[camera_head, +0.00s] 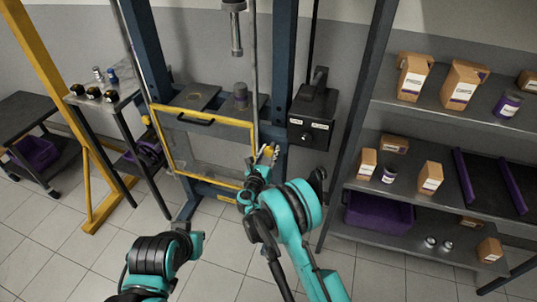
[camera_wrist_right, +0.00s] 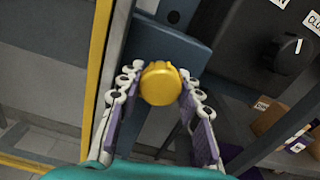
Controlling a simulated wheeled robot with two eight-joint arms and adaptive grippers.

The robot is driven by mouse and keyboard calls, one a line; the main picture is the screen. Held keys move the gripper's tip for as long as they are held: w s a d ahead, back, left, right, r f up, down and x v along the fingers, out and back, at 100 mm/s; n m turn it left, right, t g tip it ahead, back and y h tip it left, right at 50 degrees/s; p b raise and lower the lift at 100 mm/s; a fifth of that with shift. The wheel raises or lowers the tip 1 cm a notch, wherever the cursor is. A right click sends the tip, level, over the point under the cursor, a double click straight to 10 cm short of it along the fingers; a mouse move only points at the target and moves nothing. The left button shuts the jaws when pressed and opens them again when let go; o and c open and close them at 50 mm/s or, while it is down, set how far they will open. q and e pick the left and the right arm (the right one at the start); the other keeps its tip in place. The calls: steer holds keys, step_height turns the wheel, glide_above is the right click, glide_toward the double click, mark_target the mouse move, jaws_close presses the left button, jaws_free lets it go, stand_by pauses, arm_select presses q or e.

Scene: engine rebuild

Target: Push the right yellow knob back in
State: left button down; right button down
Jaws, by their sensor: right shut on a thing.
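The right yellow knob (camera_wrist_right: 160,83) shows in the right wrist view as a round yellow cap between the two fingers of my right gripper (camera_wrist_right: 161,92). The gripper is shut on it. In the head view my right gripper (camera_head: 262,163) is at the right side of the yellow-framed clear guard (camera_head: 210,118) of the press, and mostly hides the knob. Another yellow knob (camera_head: 145,120) is at the guard's upper left corner. My left arm is low at the left of the head view; its fingers are not clear enough to tell their state.
A dark control box (camera_head: 313,115) with a lever is on the press's right post. Shelves (camera_head: 405,225) with boxes and a purple bin stand at the right. A small stand (camera_head: 108,97) with dark parts is at the left. Tiled floor (camera_head: 55,255) is open at the front left.

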steer(key=c, duration=1)
jaws_free()
